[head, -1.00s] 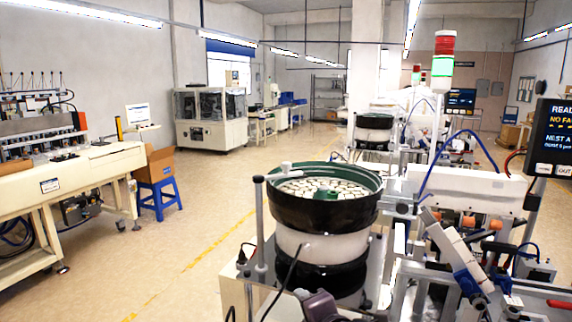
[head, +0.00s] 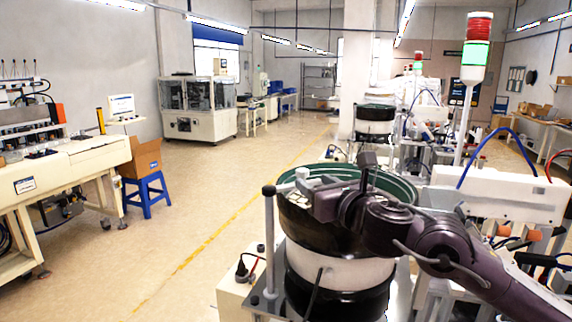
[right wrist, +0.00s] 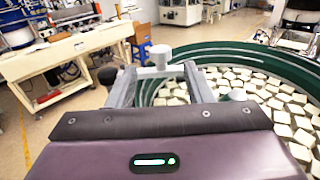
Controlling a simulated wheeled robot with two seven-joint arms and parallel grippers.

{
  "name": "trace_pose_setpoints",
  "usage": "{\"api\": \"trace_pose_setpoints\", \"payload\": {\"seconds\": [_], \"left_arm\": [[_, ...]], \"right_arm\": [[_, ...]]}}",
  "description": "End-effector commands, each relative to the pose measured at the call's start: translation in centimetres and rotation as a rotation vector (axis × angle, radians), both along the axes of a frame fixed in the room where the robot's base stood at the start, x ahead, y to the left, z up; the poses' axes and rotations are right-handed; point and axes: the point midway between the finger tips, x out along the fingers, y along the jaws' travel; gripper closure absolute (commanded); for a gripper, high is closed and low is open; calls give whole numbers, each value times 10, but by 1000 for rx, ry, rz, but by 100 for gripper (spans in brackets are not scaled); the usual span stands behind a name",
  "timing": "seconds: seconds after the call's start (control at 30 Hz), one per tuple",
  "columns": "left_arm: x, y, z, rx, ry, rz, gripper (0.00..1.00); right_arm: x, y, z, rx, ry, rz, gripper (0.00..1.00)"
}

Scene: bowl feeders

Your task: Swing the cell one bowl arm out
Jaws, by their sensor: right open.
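The cell one bowl feeder (head: 335,272) stands in front, a black and white drum with a green-lined bowl. A grey post (head: 270,235) rises at its left side, and the bowl arm reaches from it over the rim, ending in a white knob (head: 302,173). My right gripper (head: 303,190) is at the bowl's left rim, next to the knob. In the right wrist view its grey fingers are open, and the white knob (right wrist: 158,56) shows between and just beyond their tips. I cannot tell whether they touch it. My left gripper is out of view.
Pale blocks (right wrist: 285,105) fill the bowl. A second bowl feeder (head: 375,120) stands behind, and a signal tower (head: 476,55) is at right. A workbench (head: 60,170) and blue stool (head: 147,193) are at left. The floor between is clear.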

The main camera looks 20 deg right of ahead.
Motion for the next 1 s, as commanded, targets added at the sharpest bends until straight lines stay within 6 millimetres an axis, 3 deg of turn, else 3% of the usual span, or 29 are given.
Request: {"api": "trace_pose_setpoints", "payload": {"seconds": [0.1,0.17,0.4,0.53,0.83,0.93,1.0], "left_arm": [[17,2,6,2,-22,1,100],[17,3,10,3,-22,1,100],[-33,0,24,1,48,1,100],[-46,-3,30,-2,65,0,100],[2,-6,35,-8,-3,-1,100],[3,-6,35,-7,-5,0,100],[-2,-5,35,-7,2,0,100]], "right_arm": [[7,0,3,-7,-2,1,53],[14,2,4,-4,-2,1,53],[52,10,4,-2,-1,1,53],[68,12,3,-3,-2,-1,53],[77,14,0,-6,-3,0,53],[76,14,0,-6,-3,0,53],[76,14,0,-6,-3,0,62]]}}
